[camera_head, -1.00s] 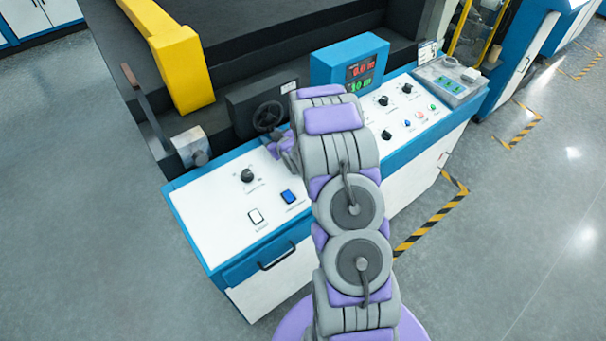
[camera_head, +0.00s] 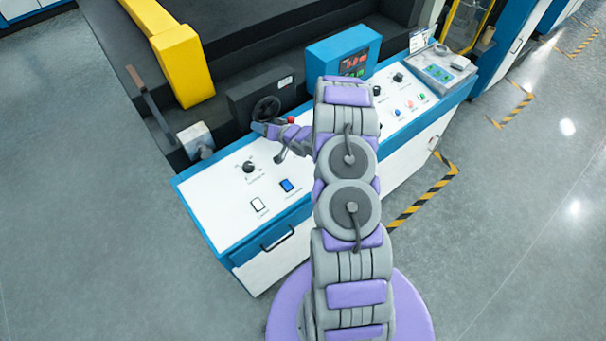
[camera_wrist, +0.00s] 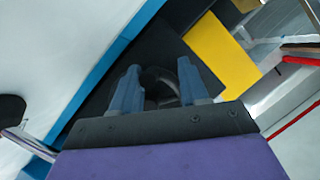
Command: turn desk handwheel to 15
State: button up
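The black desk handwheel (camera_head: 266,109) stands on a dark housing at the back edge of the control desk. In the wrist view, the handwheel (camera_wrist: 162,86) shows as a dark ring between and beyond my two blue-grey fingers. My gripper (camera_head: 259,127) is just in front of the wheel; in the wrist view my gripper (camera_wrist: 158,82) has its fingers spread apart. I cannot tell whether they touch the rim. The blue display box (camera_head: 343,52) has red and green digits, too small to read and partly behind my arm.
The white desk top (camera_head: 225,205) carries a black knob (camera_head: 249,166), a blue switch (camera_head: 287,185) and a white switch (camera_head: 259,204). A grey metal block (camera_head: 196,138) is left of the wheel. A yellow machine arm (camera_head: 182,65) rises behind. Open floor lies left and right.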

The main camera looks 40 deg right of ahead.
jog(key=shift+a+r+m+y+p, duration=0.15)
jog(key=shift+r+m+y+p, duration=0.15)
jog(key=shift+r+m+p, duration=0.15)
jog(key=shift+s+r+m, duration=0.1)
jog(key=shift+s+m, duration=0.15)
jog(key=shift+m, duration=0.1)
jog(key=s+d+r+n+g+h+b, duration=0.2)
jog(key=s+d+g+h+b, duration=0.1)
jog(key=s+b, duration=0.3)
jog(key=s+d+r+n+g+h+b, duration=0.1)
jog(key=s+d+r+g+h+b, duration=0.2)
jog(key=s, duration=0.6)
jog(key=s+a+g+h+b, duration=0.1)
jog(key=s+a+g+b, duration=0.4)
jog(key=s+a+b, duration=0.4)
jog(key=shift+s+a+r+n+h, duration=0.3)
jog(key=shift+s+a+r, duration=0.2)
jog(key=shift+s, duration=2.1)
jog(key=shift+f, duration=0.15)
